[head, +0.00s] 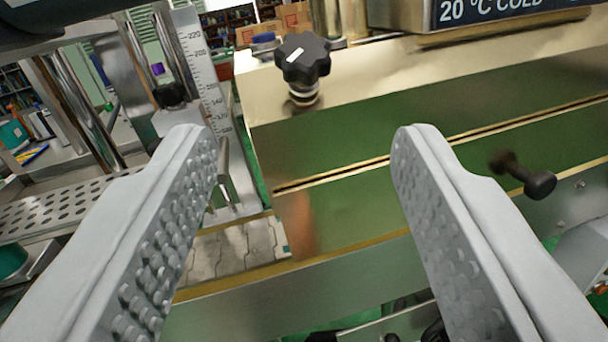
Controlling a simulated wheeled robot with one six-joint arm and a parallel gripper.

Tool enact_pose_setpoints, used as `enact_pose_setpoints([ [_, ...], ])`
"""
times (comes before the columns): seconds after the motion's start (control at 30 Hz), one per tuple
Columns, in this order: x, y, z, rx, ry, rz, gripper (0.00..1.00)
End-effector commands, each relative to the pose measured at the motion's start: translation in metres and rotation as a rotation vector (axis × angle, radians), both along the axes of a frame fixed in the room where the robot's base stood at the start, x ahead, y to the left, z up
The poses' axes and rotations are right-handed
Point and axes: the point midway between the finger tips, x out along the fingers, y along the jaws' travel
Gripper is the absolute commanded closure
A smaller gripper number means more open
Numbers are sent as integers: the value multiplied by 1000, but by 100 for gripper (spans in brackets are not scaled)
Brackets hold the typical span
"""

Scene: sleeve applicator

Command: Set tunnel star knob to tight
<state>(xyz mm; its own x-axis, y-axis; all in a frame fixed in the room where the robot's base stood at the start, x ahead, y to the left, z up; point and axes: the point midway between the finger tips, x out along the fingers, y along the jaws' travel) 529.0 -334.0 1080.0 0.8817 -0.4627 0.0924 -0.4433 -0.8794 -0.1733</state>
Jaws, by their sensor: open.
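A black star knob (302,58) with a white mark on its top stands on a short threaded stem on the brass-coloured housing. It is beyond my fingertips, near the top middle of the view. My gripper (302,150) is open and empty, its two pale studded fingers wide apart on either side of the picture. The knob lies past the gap between them and is not touched. No tight or loose label is readable near it. A second, smaller black knob (171,95) sits by the scale at the left.
A black ball-ended handle (528,175) sticks out right of my right finger. A vertical ruler scale (205,75) and steel posts stand at the left. A display box (500,14) reading "20 °C COLD" is at the top right. A perforated metal plate (60,205) lies left.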

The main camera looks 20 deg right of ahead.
Motion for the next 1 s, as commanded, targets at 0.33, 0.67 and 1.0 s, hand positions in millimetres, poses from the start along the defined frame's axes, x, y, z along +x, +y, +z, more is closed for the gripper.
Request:
enact_pose_setpoints([
  [0.33, -37, 19, -4, -1, 0, 0, 49],
  [0.67, -45, 24, -5, 1, 0, -1, 49],
  [1.0, -45, 23, -5, 0, -1, 0, 49],
])
